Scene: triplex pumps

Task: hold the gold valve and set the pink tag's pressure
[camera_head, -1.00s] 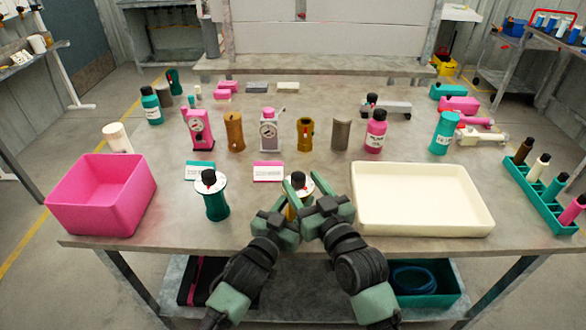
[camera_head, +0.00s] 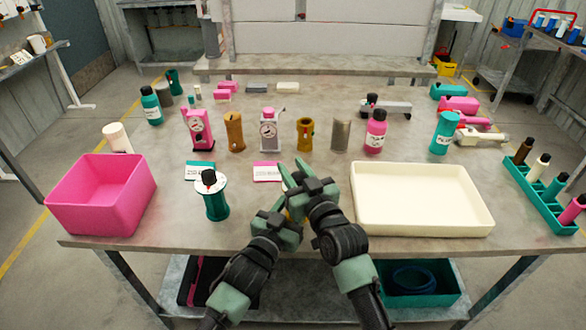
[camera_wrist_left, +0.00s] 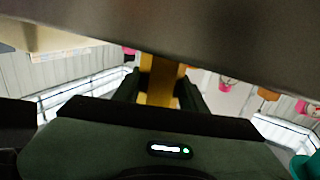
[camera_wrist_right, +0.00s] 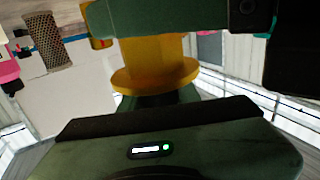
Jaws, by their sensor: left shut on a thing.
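The gold valve (camera_wrist_right: 155,62) stands near the table's front edge. In the head view my grippers hide nearly all of it, including its dial and knob. My left gripper (camera_wrist_left: 160,92) is shut on its gold body (camera_wrist_left: 160,82), one finger on each side. My right gripper (camera_head: 291,170) is at the valve's top, its fingertips pointing up and left; I cannot tell whether it touches the knob. The pink tag (camera_head: 267,172) lies flat just behind the valve; its writing is too small to read. A teal valve (camera_head: 216,204) with white dial and black knob stands to the left, beside a teal tag (camera_head: 199,171).
A pink bin (camera_head: 101,205) stands at the left and a cream tray (camera_head: 422,226) close at the right. Behind is a row with a pink gauge pump (camera_head: 199,130), a grey gauge pump (camera_head: 268,132), gold cylinders (camera_head: 305,136) and bottles (camera_head: 376,135). A teal rack (camera_head: 540,197) is far right.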

